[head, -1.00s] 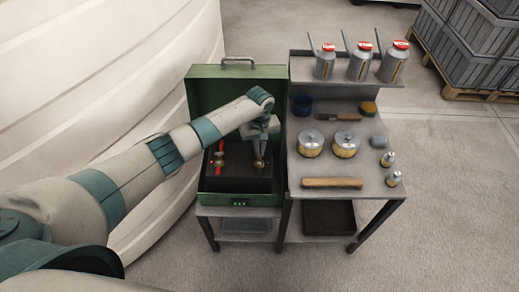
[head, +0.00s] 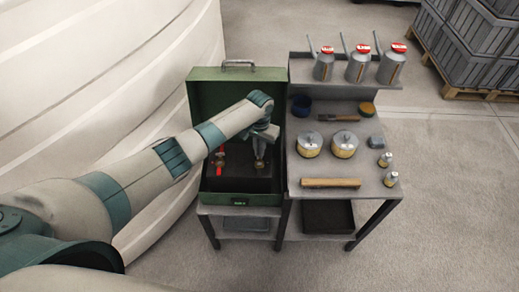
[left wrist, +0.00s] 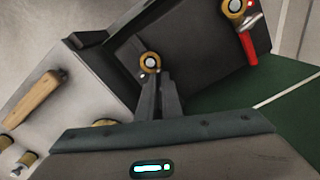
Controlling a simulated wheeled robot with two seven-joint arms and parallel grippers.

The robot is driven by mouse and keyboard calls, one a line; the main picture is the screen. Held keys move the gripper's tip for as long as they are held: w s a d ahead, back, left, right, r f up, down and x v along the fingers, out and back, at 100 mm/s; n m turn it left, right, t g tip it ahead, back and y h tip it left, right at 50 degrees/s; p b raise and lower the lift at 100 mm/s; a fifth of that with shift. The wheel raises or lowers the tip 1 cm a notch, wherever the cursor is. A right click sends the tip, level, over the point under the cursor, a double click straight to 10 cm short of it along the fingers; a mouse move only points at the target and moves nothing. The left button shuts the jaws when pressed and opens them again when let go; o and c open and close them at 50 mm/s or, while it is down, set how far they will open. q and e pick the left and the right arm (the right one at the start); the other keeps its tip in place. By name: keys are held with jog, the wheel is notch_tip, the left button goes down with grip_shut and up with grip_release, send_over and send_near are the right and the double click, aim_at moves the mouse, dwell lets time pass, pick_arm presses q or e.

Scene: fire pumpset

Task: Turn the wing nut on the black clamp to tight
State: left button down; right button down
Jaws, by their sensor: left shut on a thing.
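My left gripper (head: 260,157) reaches down into the open green case and is shut at a small round brass fitting on the dark panel. In the left wrist view its fingers (left wrist: 154,78) are close together, with their tips at the brass fitting (left wrist: 150,61). I take this fitting to be the wing nut of the black clamp; the fingers hide most of the clamp and the nut's wings. A second brass fitting with a red handle (left wrist: 250,42) sits apart on the same panel; its red handle also shows in the head view (head: 219,171). My right gripper is not in view.
The green case (head: 205,99) has its lid up behind the arm. Right of it stands a grey workbench (head: 375,185) with tins, a wooden handle (head: 333,183) and small bottles. A large pale curved wall (head: 120,80) is at the left.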

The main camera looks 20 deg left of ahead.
pick_arm(q)
jog(key=m, duration=0.5)
jog(key=shift+m, duration=0.3)
jog(key=m, duration=0.5)
dwell(0.4)
jog(key=c, duration=1.9)
grip_release()
jog(key=shift+c, duration=0.2)
jog(key=shift+r, duration=0.15)
notch_tip(320, 180, up, 17)
jog(key=b, duration=0.3)
jog(key=shift+b, duration=0.4)
jog(key=shift+r, duration=0.1)
